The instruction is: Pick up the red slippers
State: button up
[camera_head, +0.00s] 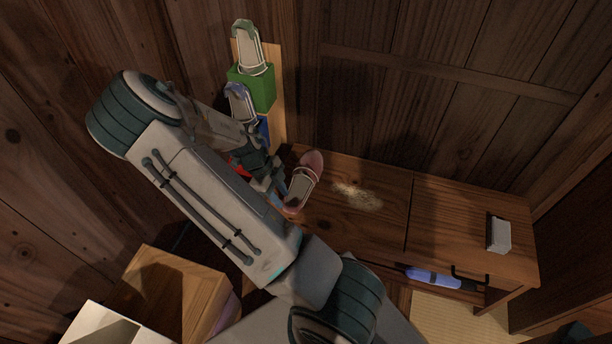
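A pinkish-red slipper (311,164) with a pale grey insole is over the left part of the wooden cabinet top, at my gripper's right side. My gripper (278,186) is at the slipper's lower left, mostly hidden behind my own arm. I cannot tell whether its fingers touch or hold the slipper. A small red patch (243,170) shows behind the arm at the foot of a coloured stand. I cannot tell what it is. No second pinkish-red slipper is clearly visible.
The stand has a green block (257,91) with a pale slipper (248,48) and a blue-grey slipper (240,103) below. The cabinet (385,235) bears pale powder (357,196) and a grey block (498,234). A blue item (435,278) lies beneath. A wooden box (165,290) stands lower left.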

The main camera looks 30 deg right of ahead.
aim_at(289, 207)
jog(key=b+x, duration=0.2)
jog(key=x, duration=0.3)
jog(key=shift+r, duration=0.1)
grip_shut()
jog(key=shift+r, duration=0.15)
